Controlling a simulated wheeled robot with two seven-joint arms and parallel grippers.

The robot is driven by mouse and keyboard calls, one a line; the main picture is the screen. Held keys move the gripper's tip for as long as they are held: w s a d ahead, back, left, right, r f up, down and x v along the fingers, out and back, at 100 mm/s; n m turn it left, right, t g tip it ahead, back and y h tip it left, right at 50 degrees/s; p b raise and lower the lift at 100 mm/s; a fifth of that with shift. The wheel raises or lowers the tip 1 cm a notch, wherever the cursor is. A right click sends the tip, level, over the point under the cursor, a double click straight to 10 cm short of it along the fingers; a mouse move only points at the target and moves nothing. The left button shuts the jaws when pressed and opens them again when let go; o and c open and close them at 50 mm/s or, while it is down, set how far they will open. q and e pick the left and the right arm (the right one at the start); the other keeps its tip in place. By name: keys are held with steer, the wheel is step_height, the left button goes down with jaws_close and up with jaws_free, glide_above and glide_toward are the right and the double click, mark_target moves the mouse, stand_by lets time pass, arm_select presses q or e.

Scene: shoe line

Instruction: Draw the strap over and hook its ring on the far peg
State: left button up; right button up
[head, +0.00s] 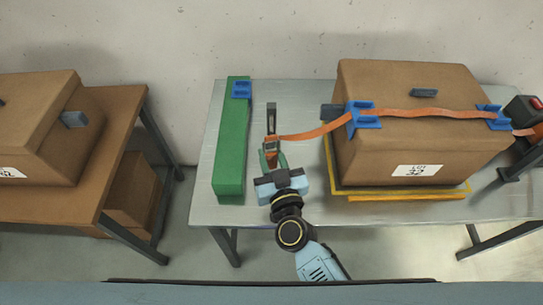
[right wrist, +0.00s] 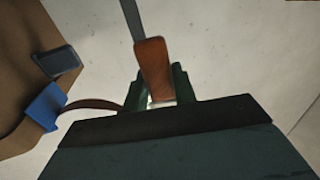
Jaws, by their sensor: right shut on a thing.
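The orange strap (head: 400,112) runs across the top of the cardboard box (head: 410,155) through two blue guides (head: 364,115), then drops left to my right gripper (head: 272,155). My right gripper is shut on the strap's end, left of the box. In the right wrist view the orange end (right wrist: 153,70) sits between the fingers, and a narrow grey metal piece (right wrist: 132,18) extends beyond it. A blue fitting (head: 241,88), possibly the peg, sits on the green beam's far end. My left gripper is not in view.
The green beam (head: 231,150) lies along the table's left side, close left of my gripper. The box rests on a yellow-edged base (head: 400,194). A red-and-black device (head: 522,108) stands at the right. Another table (head: 110,150) with a box is at left.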

mark_target(272, 169)
steer(key=shift+f+b, duration=2)
steer(key=shift+w+r, duration=0.1)
steer(key=shift+w, duration=0.55)
steer(key=shift+w+f+b, duration=0.2)
steer(key=shift+w+b, duration=0.1)
steer(key=shift+w, duration=1.9)
steer(key=shift+w+f+b, duration=0.15)
steer(key=shift+w+b, duration=0.1)
steer(key=shift+w, duration=1.9)
steer(key=shift+w+d+f+b, duration=0.2)
steer(key=shift+w+b, duration=0.1)
steer(key=shift+b, duration=0.15)
